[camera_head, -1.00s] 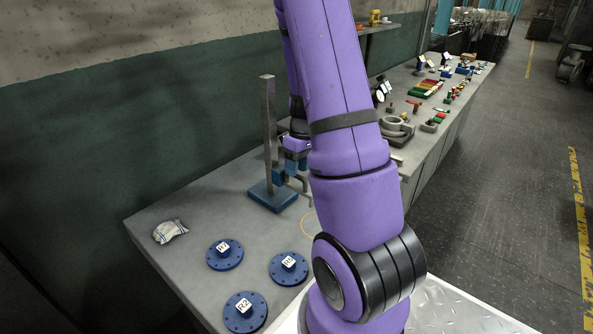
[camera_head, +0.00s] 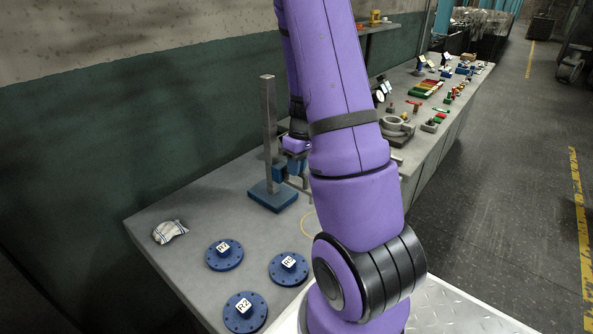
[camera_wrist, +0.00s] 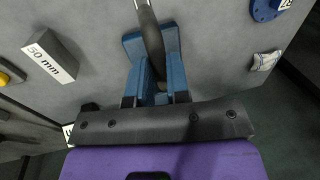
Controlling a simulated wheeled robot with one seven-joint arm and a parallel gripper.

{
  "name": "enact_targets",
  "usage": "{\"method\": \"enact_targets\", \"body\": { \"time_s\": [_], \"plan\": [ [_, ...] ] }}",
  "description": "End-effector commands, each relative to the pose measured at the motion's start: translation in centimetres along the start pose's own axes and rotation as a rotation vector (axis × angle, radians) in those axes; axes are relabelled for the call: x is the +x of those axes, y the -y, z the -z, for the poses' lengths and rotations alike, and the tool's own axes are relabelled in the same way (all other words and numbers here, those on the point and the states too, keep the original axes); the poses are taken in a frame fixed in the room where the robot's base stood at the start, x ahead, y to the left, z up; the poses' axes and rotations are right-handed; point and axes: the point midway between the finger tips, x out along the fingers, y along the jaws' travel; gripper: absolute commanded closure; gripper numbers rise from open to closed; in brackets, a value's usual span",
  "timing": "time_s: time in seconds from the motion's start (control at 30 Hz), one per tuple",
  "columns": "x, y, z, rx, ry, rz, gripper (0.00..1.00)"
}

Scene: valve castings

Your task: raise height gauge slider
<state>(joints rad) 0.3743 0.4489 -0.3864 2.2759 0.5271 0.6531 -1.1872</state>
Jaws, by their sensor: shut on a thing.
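The height gauge stands upright on the bench, with a grey column (camera_head: 269,125) and a blue base (camera_head: 273,196). Its blue slider (camera_head: 279,172) sits on the lower part of the column, above the base. My gripper (camera_head: 296,165) is at the slider, just right of the column and partly hidden by my arm. In the wrist view, my gripper (camera_wrist: 158,84) is shut around the slider, whose edges are hard to tell from the blue fingers. The dark column (camera_wrist: 151,38) and the blue base (camera_wrist: 168,38) show beyond the fingers.
Blue flanges with white labels (camera_head: 224,255) (camera_head: 289,268) (camera_head: 244,312) lie near the bench's front. A striped cloth (camera_head: 170,231) lies left. A grey block marked in mm (camera_wrist: 50,57) stands beside the gauge.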

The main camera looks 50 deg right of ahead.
Motion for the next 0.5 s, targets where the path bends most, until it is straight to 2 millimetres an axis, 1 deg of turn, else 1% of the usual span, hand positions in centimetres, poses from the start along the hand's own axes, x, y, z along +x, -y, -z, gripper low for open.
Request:
{"method": "enact_targets", "body": {
  "time_s": [0.03, 0.3, 0.4, 0.5],
  "plan": [
    [-1.1, 0.2, 0.2, -0.004, -0.008, -0.003, 1.0],
    [-6.7, 1.3, 0.2, -0.004, -0.01, -0.005, 1.0],
    [-8.7, 1.6, 0.2, -0.004, -0.009, -0.005, 1.0],
    [-10.2, 2.0, 0.2, -0.003, -0.008, -0.004, 1.0]
  ]
}}
